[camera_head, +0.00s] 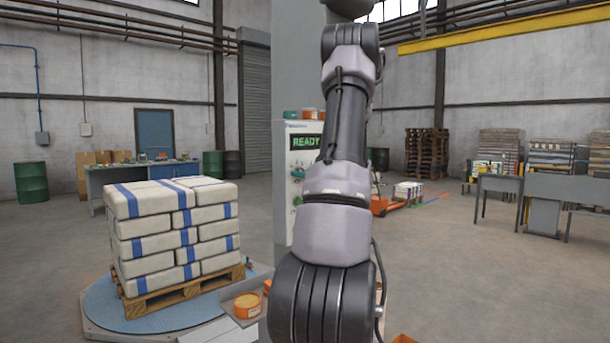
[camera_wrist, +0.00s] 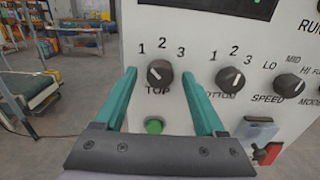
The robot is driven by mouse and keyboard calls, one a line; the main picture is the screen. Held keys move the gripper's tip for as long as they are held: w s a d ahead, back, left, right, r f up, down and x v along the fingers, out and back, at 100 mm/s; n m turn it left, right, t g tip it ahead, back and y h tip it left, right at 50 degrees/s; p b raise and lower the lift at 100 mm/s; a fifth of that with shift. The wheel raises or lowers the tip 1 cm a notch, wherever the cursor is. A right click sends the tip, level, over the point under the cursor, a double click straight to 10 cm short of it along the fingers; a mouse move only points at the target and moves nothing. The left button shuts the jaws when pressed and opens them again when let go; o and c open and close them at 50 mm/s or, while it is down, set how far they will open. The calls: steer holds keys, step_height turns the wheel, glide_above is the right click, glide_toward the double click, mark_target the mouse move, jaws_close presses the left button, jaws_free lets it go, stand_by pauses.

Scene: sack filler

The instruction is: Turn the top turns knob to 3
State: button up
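The top turns knob (camera_wrist: 160,74) is a round black knob above the label TOP on a pale panel in the wrist view. Numbers 1, 2 and 3 arc above it, and its white mark appears to point up and left, toward 1. My gripper (camera_wrist: 158,72) has two teal fingers, spread apart, with one tip on each side of the knob. I see a gap between each finger and the knob, but cannot tell the tips' depth against the panel. In the head view my arm hides the gripper and most of the control panel (camera_head: 302,160), whose display reads READY.
Right of the top knob are the bottom knob (camera_wrist: 228,77) and the speed knob (camera_wrist: 289,85). A green button (camera_wrist: 154,126) sits just below, between the fingers. A red switch (camera_wrist: 267,153) is lower right. A pallet of sacks (camera_head: 172,235) stands on a turntable (camera_head: 110,312) at left.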

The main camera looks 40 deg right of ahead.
jaws_close()
steer(key=shift+m, duration=0.3)
steer(key=m, duration=1.7)
steer(key=shift+m, duration=0.3)
stand_by(0.3)
steer(key=shift+o, duration=0.6)
jaws_free()
